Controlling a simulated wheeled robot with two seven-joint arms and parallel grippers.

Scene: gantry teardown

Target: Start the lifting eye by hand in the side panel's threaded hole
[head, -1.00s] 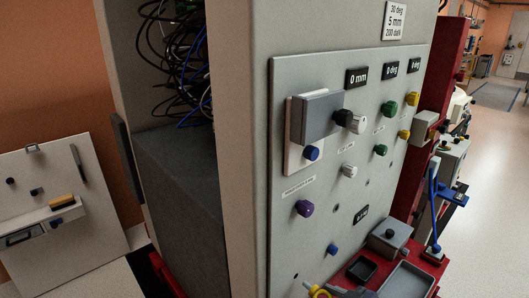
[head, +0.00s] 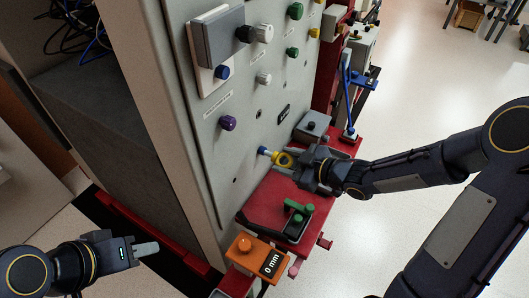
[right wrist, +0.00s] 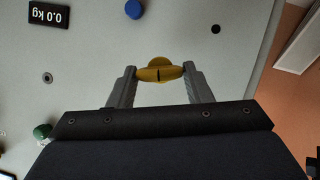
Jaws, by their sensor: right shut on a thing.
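My right gripper (head: 287,161) is shut on a yellow lifting eye (head: 282,158), close to the grey side panel (head: 207,135). In the right wrist view the lifting eye (right wrist: 159,72) sits between the two fingertips of the right gripper (right wrist: 160,74), with the panel (right wrist: 105,55) behind it. Its shank is hidden, and I cannot tell whether it touches the panel. A small dark hole (right wrist: 215,29) and a ringed hole (right wrist: 47,78) show in the panel. My left gripper (head: 147,248) is low at the left, away from the panel; its finger gap does not show clearly.
A blue knob (head: 262,150) sticks out close to the lifting eye. A purple knob (head: 228,123) is further up the panel. Open floor lies to the right.

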